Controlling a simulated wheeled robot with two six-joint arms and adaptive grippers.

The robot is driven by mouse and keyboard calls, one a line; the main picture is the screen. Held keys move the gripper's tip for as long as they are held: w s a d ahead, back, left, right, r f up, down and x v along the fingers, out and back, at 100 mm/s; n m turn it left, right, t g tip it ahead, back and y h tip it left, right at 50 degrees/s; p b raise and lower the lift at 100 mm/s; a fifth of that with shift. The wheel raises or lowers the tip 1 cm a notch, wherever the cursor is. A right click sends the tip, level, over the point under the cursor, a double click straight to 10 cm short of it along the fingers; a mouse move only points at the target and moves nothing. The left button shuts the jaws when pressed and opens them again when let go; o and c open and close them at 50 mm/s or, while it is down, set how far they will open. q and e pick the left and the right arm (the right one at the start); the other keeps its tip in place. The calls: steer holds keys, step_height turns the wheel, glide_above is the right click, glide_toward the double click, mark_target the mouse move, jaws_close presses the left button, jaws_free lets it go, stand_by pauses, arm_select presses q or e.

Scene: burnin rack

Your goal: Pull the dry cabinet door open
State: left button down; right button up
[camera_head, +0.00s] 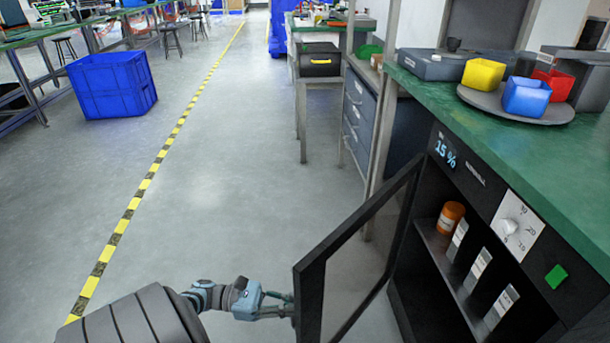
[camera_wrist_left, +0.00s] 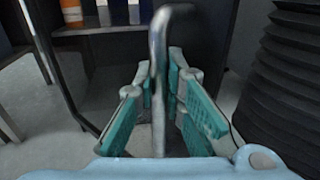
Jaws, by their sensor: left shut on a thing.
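The dry cabinet (camera_head: 480,185) stands at the right under the green bench top, with a lit "15 %" display. Its black-framed glass door (camera_head: 355,245) stands open, swung out to the left. My left gripper (camera_head: 286,305) is at the door's outer edge. In the left wrist view its teal-padded fingers (camera_wrist_left: 160,100) are shut on the grey metal bar handle (camera_wrist_left: 158,55). The handle is hidden behind the door frame in the head view. The right gripper is not in view.
Inside the cabinet are an orange bottle (camera_head: 451,217) and several labelled packs (camera_head: 472,270). A turntable (camera_head: 515,108) with coloured bins sits on the bench top. A blue crate (camera_head: 112,85) stands on the floor at left. The floor left of the door is clear.

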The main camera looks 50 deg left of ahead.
arm_select(q)
steer(key=shift+s+f, duration=0.15)
steer(key=shift+s, duration=0.1)
steer(key=c, duration=1.7)
jaws_free()
steer(key=shift+s, duration=0.1)
steer(key=shift+o, duration=0.2)
